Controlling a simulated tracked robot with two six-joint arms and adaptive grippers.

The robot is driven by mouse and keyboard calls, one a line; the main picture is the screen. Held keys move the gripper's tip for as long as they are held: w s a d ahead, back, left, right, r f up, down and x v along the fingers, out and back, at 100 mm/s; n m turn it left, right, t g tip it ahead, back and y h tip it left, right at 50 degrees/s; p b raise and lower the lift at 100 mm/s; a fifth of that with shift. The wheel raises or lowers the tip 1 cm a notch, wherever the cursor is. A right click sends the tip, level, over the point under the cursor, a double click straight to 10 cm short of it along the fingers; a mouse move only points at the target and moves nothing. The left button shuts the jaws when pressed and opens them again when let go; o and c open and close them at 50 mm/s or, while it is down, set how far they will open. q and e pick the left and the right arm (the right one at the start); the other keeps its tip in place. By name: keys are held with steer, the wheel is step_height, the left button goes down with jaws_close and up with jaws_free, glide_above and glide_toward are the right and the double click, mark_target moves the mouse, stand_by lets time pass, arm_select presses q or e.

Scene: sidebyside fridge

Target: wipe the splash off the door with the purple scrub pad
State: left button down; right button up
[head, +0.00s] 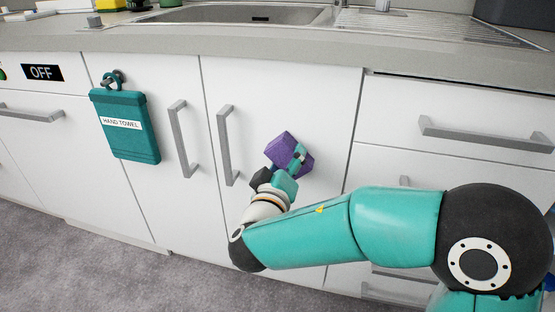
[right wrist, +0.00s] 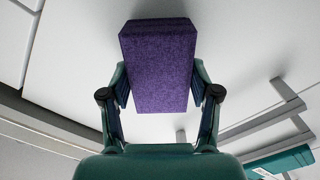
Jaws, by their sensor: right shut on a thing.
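My right gripper (head: 287,170) is shut on the purple scrub pad (head: 279,149), in front of the white cabinet door (head: 300,98) under the sink. In the right wrist view the pad (right wrist: 160,62) sits between the two fingers of the gripper (right wrist: 160,100), with its far end toward the white door (right wrist: 240,40). I cannot tell whether the pad touches the door. No splash shows on the visible part of the door; the pad and my arm hide some of it. My left gripper is not in view.
A handle (head: 226,146) stands out from the door left of the pad, beside another handle (head: 182,138). A teal hand towel (head: 130,138) hangs from a hook further left. Drawers with a bar handle (head: 484,134) are at the right. The counter with the sink (head: 235,14) overhangs above.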

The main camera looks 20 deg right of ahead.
mark_target(270, 160)
steer(key=shift+d, duration=0.3)
steer(key=shift+w+a, duration=0.6)
steer(key=shift+a, duration=0.2)
steer(key=shift+w+a, duration=0.6)
steer(key=shift+a, duration=0.2)
steer(key=shift+c, duration=0.5)
steer(key=shift+s+a, duration=0.2)
steer(key=shift+v, duration=2.7)
steer(key=shift+s, duration=0.1)
steer(key=shift+v, duration=1.45)
